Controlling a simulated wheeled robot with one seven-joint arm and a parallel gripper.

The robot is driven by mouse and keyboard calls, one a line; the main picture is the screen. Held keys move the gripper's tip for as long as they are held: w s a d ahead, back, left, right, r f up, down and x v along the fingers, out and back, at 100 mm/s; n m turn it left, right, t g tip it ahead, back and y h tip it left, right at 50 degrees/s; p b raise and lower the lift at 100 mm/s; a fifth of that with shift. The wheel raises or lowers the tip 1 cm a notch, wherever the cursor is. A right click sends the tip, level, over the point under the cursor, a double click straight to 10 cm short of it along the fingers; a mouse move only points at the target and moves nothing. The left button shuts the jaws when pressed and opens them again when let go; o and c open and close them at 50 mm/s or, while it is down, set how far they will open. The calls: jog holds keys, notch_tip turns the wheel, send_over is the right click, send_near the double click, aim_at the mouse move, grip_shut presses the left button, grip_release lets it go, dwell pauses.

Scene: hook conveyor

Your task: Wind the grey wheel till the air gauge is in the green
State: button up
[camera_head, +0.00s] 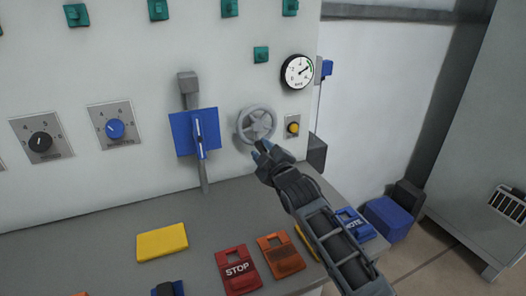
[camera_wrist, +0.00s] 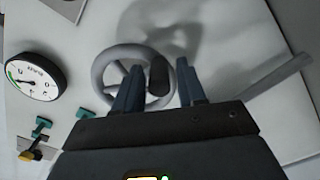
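The grey wheel (camera_head: 257,122) is a spoked handwheel on the pale panel. It also shows in the wrist view (camera_wrist: 104,63), with a dark knob (camera_wrist: 158,74) standing out from its rim. My gripper (camera_head: 263,150) is at the wheel's lower edge. In the wrist view its two fingers are apart, one on each side of the knob, with gaps visible. The round air gauge (camera_head: 298,72) is above and right of the wheel, with a short green arc at its right. Its needle points up and right toward that arc; whether it lies inside is too small to tell.
A blue plate with a lever (camera_head: 198,132) is left of the wheel, and a yellow button (camera_head: 293,126) is close on its right. Below, the grey ledge carries a yellow block (camera_head: 162,242), a red STOP piece (camera_head: 238,270) and an orange piece (camera_head: 281,256).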

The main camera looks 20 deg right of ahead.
jog(key=shift+o, duration=0.6)
jog(key=shift+s+d, duration=0.1)
jog(key=shift+s, duration=0.2)
jog(key=s, duration=0.7)
jog(key=shift+s, duration=0.2)
